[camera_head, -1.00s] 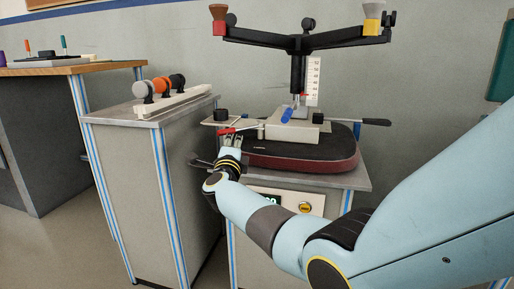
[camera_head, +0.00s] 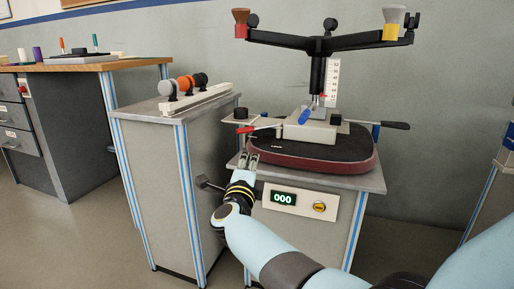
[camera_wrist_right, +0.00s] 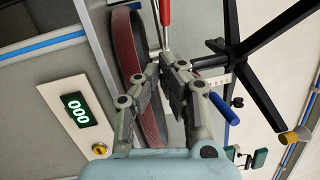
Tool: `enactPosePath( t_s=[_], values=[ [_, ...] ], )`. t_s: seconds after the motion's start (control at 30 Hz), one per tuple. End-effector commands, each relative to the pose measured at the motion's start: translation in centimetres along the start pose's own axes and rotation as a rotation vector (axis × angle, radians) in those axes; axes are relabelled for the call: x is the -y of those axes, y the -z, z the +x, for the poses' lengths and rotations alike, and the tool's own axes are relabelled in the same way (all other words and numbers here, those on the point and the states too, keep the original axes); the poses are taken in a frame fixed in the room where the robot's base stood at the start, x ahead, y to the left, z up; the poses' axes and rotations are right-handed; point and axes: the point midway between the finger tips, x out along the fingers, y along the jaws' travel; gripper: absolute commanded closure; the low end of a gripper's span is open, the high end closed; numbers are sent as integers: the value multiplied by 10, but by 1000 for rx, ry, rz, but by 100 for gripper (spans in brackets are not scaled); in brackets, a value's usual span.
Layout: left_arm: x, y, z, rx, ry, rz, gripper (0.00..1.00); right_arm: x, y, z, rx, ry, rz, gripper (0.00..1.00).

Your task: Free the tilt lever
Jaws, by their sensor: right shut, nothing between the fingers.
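An upturned chair seat (camera_head: 310,163), dark with a red rim, lies on a grey bench, its mechanism (camera_head: 310,130) on top. A red-handled lever (camera_head: 255,128) sticks out left from the mechanism, a black-handled lever (camera_head: 395,125) sticks out right, and a blue handle (camera_head: 304,116) sits at the middle. I cannot tell which is the tilt lever. My right gripper (camera_head: 250,158) is shut and empty at the bench's front left edge, below and apart from the red handle. In the right wrist view, the red handle (camera_wrist_right: 165,12) is beyond the fingertips (camera_wrist_right: 163,62). My left gripper is out of view.
The chair's black legs (camera_head: 325,43) spread above the mechanism. A cabinet (camera_head: 160,190) with a caster rack (camera_head: 195,100) stands close at left.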

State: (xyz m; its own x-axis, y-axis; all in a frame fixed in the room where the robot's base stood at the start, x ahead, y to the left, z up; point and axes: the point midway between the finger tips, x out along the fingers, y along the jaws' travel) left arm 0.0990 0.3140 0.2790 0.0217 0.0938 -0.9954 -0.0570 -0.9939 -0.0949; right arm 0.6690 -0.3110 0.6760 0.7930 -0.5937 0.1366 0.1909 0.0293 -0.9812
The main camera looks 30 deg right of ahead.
Motion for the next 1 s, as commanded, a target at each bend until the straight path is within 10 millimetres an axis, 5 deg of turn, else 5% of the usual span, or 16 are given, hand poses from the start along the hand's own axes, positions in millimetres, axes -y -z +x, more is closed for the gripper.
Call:
enactPosePath(
  t_s=[0.23, 0.83, 1.0],
  values=[
    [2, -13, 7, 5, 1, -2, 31, -1, -6, -28, 0, 0, 0, 100],
    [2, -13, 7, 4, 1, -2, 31, -2, -5, -32, 0, -3, -2, 100],
    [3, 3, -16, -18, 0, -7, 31, -21, 32, -62, -1, -65, -81, 100]
  ],
)
